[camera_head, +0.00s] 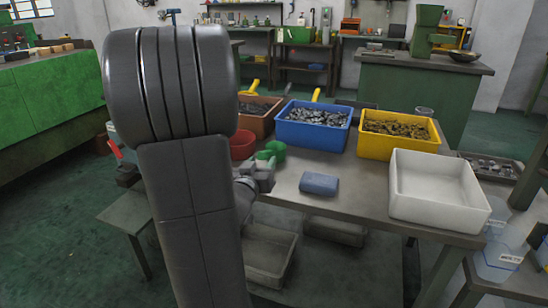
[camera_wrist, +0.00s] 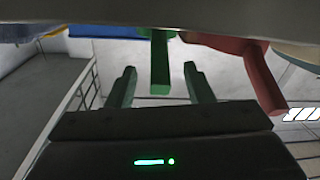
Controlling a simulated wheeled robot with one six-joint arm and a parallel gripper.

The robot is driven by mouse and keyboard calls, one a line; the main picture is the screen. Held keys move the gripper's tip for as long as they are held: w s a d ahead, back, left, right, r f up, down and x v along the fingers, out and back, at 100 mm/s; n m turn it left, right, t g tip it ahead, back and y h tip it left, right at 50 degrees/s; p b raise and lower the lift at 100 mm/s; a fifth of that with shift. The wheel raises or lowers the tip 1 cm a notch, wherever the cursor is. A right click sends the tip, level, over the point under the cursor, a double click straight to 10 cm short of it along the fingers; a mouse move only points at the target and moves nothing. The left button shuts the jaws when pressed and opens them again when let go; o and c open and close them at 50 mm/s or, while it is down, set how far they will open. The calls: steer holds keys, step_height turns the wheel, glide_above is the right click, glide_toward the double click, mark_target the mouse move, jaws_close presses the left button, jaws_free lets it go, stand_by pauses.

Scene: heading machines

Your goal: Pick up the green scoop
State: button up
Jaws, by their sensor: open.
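The green scoop (camera_head: 272,151) lies on the table near its left front edge, beside the red scoop (camera_head: 242,145). My gripper (camera_head: 266,170) is at the table's front edge, just in front of the green scoop and partly overlapping it in the head view. In the wrist view, the green scoop's handle (camera_wrist: 160,67) points toward me between the two open fingers (camera_wrist: 159,72), with a gap on each side. The red scoop's handle (camera_wrist: 264,82) is to the right, outside the fingers. The green scoop's far part is cut off in the wrist view.
Behind the scoops stand an orange-brown bin (camera_head: 258,122), a blue bin (camera_head: 312,137) and a yellow bin (camera_head: 398,142), each filled with small parts. Bare tabletop surrounds the block.

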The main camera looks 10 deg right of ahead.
steer(key=shift+b+x, duration=0.55)
steer(key=shift+x, duration=2.2)
jaws_close()
step_height(320, 180, up, 10)
steer(key=p, duration=0.4)
steer(key=shift+p, duration=0.3)
